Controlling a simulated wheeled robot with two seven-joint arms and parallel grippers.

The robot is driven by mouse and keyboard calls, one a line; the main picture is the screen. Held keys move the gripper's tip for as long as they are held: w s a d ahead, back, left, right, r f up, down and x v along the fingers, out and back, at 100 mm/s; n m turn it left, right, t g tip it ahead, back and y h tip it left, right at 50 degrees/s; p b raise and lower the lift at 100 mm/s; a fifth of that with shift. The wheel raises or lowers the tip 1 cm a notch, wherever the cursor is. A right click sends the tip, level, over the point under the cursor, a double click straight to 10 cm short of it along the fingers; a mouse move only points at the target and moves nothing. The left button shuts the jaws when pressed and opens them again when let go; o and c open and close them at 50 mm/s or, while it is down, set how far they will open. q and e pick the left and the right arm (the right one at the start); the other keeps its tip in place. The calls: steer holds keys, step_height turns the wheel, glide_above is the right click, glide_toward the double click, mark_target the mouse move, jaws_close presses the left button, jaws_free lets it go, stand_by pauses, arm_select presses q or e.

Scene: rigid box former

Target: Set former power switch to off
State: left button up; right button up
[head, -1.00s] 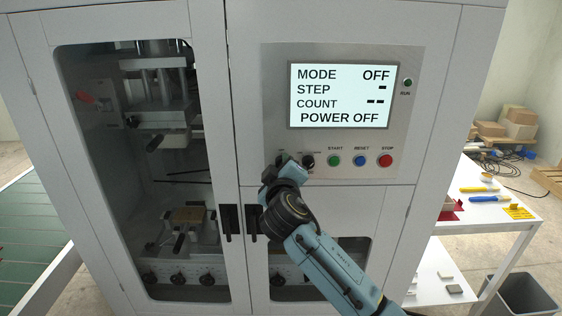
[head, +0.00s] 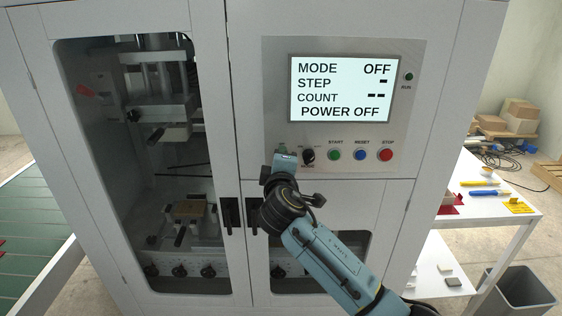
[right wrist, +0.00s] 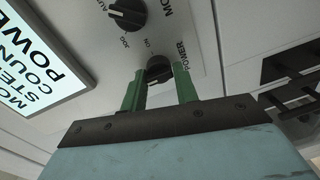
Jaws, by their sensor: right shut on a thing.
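The former's power switch is a round black knob (right wrist: 158,68), beside a POWER label in the right wrist view. My right gripper (right wrist: 160,88) has its two green fingers on either side of this knob and is shut on it. In the head view my right gripper (head: 282,153) is at the lower left of the control panel (head: 275,90) and hides the knob. The panel's screen (head: 341,90) reads MODE OFF and POWER OFF, with dashes for STEP and COUNT. My left gripper is not in view.
The black mode knob (head: 308,156) is close to the right of my gripper. The green START (head: 335,154), blue RESET (head: 361,155) and red STOP (head: 386,155) buttons follow in the row. Black door handles (head: 229,215) are below left. A white table (head: 510,228) stands at right.

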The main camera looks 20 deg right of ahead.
steer(key=shift+r, duration=0.15)
steer(key=o, duration=0.9)
steer(key=shift+o, duration=0.2)
steer(key=b+v, duration=0.2)
steer(key=v, duration=1.1)
steer(key=shift+s+b, duration=0.15)
steer(key=shift+b, duration=0.15)
